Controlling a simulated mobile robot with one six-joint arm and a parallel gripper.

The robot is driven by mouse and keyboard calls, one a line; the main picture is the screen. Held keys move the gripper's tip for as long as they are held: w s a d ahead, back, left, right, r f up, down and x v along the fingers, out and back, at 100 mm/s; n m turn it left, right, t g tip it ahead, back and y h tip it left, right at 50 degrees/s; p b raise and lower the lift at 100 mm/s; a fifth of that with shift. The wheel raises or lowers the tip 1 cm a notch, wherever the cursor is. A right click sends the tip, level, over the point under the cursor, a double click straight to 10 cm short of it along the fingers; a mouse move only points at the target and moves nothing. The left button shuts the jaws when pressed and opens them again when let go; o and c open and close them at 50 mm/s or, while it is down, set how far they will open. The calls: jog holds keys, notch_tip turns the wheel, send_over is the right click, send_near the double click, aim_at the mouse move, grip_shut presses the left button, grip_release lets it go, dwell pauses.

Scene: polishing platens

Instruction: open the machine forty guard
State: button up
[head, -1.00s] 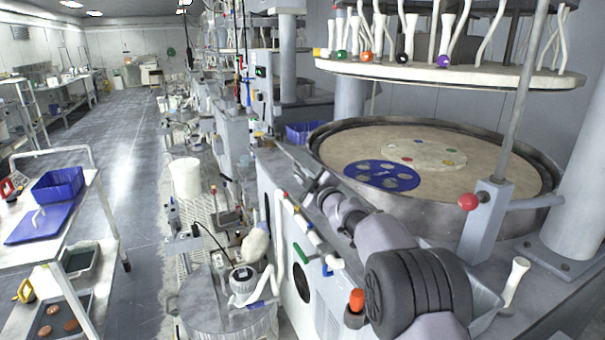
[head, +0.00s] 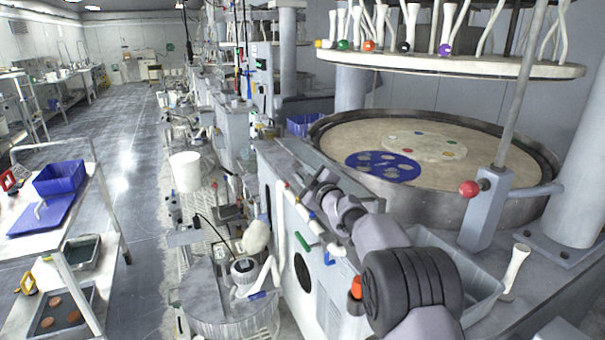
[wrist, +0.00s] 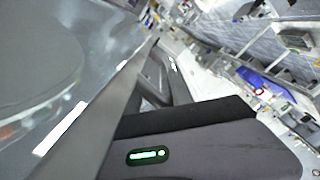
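The machine nearest me has a round tan platen (head: 340,135) inside a grey rim, with a blue disc carrier (head: 382,166) on it. I cannot clearly make out the guard in the head view. In the wrist view a long grey bar (wrist: 95,125) runs diagonally beside a hazy pane-like area (wrist: 50,60), which may be the guard. My gripper (head: 318,186) is at the machine's near left edge, partly hidden by my arm. In the wrist view its dark body with a green light fills the bottom, close beside the bar. Its finger gap does not show clearly.
A red-knobbed lever (head: 469,189) on a grey post stands right of my arm. A carrier plate with coloured knobs (head: 450,69) hangs above the platen. A white bucket (head: 185,172) and a drum (head: 225,300) stand left of the machine. The aisle floor (head: 135,170) is open.

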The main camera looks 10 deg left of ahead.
jog(key=shift+o, duration=0.5)
jog(key=shift+w+d, duration=0.1)
jog(key=shift+w, duration=0.05)
jog(key=shift+s, duration=0.25)
jog(key=p+v, duration=0.1)
jog(key=v, duration=1.6)
jog(key=shift+p, duration=0.3)
